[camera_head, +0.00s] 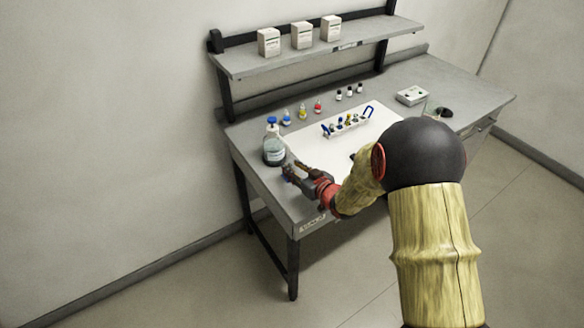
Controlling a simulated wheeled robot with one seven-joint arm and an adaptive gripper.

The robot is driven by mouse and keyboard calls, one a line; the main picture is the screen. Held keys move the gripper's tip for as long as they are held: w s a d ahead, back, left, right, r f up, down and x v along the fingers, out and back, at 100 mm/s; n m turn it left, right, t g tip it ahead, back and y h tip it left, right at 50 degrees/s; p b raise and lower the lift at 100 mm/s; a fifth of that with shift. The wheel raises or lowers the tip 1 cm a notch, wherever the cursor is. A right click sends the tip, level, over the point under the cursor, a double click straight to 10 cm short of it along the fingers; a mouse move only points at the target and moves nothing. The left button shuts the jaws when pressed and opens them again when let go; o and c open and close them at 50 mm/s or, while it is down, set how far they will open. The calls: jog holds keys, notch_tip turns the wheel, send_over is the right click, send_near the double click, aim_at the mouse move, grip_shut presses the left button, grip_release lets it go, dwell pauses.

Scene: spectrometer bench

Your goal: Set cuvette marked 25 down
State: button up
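No marking 25 can be read anywhere. A small rack (346,126) with several coloured items stands on the mat; I cannot tell which of them are cuvettes.
White boxes (302,36) stand on the shelf (360,37). The mat's left part looks bare.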

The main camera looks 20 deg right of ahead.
jog(key=p+v, duration=0.2)
jog(key=v, duration=0.9)
jog(key=s+d+r+m+g+h, duration=0.1)
jog(key=s+d+r+g+h, duration=0.2)
jog(key=r, duration=0.4)
jog(key=s+d+r+m+g+h, duration=0.1)
jog(key=s+r+m+h, duration=0.15)
jog(key=s+r, duration=0.4)
jog(key=s+a+r+g, duration=0.2)
jog(key=s+a+r, duration=0.1)
jog(key=s, duration=0.7)
jog(key=s+a+r+g, duration=0.2)
jog(key=s+a, duration=0.3)
jog(key=s, duration=0.4)
jog(key=shift+s+r+y, duration=0.35)
jog(key=shift+s+y, duration=0.05)
jog(key=shift+y, duration=0.05)
jog(key=shift+d, duration=0.1)
jog(key=c, duration=0.4)
